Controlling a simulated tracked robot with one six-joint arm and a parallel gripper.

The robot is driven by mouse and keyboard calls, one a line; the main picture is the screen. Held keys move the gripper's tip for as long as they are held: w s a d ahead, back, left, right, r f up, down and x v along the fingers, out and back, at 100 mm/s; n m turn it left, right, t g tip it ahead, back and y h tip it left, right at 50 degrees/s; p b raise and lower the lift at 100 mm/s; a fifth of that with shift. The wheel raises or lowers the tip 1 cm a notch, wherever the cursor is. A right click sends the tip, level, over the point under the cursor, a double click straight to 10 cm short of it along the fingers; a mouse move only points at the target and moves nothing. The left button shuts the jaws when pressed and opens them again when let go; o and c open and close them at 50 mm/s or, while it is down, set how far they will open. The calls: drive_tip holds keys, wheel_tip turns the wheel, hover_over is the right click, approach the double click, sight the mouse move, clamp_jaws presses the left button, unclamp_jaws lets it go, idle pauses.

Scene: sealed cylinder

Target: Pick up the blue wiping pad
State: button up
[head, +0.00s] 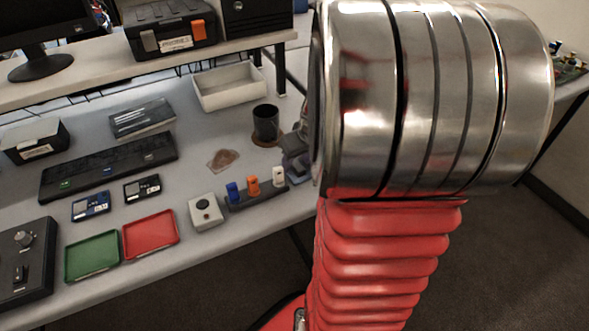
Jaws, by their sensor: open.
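I cannot make out a blue wiping pad in the head view. The blue things I see on the table are a small flat blue-and-black card-like piece (91,206) at the left and a small upright blue piece (233,192) in a dark rack. My arm, a large shiny metal joint above red bellows, fills the right half and hides part of the table. My gripper does not show. A dark grey object (297,150) is partly hidden at the arm's left edge, and I cannot tell what it is.
The grey table (165,277) holds a green tray (92,257), a red tray (150,235), a white button box (205,211), a black keyboard-like strip (108,166), a dark cup (266,123) and an empty beige bin (229,87). A raised shelf (95,79) runs along the back.

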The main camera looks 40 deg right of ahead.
sight(297, 165)
drive_tip(key=shift+c, duration=0.4)
clamp_jaws()
wheel_tip(297, 165, up, 10)
idle(0.8)
